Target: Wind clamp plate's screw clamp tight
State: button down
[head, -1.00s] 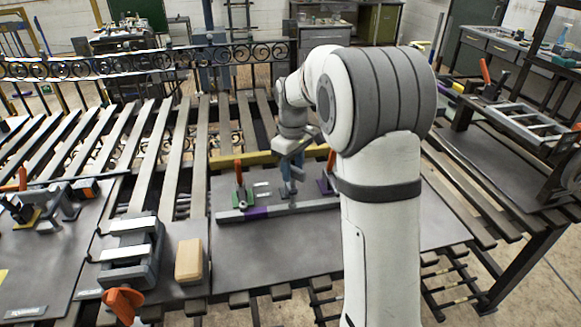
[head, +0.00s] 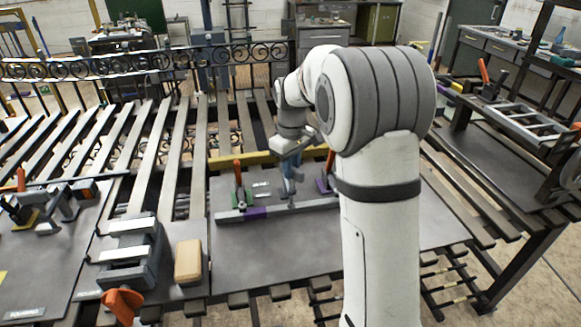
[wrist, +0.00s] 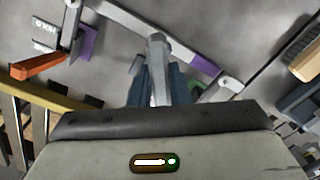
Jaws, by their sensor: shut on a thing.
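A grey vise-like screw clamp (head: 130,255) with an orange knob (head: 122,304) stands at the lower left of the head view, to the left of my gripper (head: 289,187) and well apart from it. In the wrist view, my gripper (wrist: 156,92) has its blue fingers shut on a grey hexagonal bar (wrist: 158,55). The bar's near end hides between the fingers. My gripper is low over the dark middle plate (head: 265,255), close to a grey rail (head: 300,207) with purple marks. I cannot tell whether the held bar touches the rail.
A green toggle clamp (head: 241,197) and a purple toggle clamp (head: 325,184), both with orange handles, flank my gripper. A wooden brush (head: 188,262) lies beside the screw clamp. More fixtures (head: 45,208) stand at the left. The front of the middle plate is clear.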

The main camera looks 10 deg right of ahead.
jog(key=m, duration=0.5)
jog(key=shift+m, duration=0.4)
jog(key=m, duration=0.5)
jog(key=shift+m+p, duration=0.3)
jog(key=shift+p, duration=0.05)
jog(key=c, duration=1.4)
grip_release()
jog(key=shift+o, duration=0.2)
notch_tip(320, 180, up, 8)
jog(key=shift+f, duration=0.1)
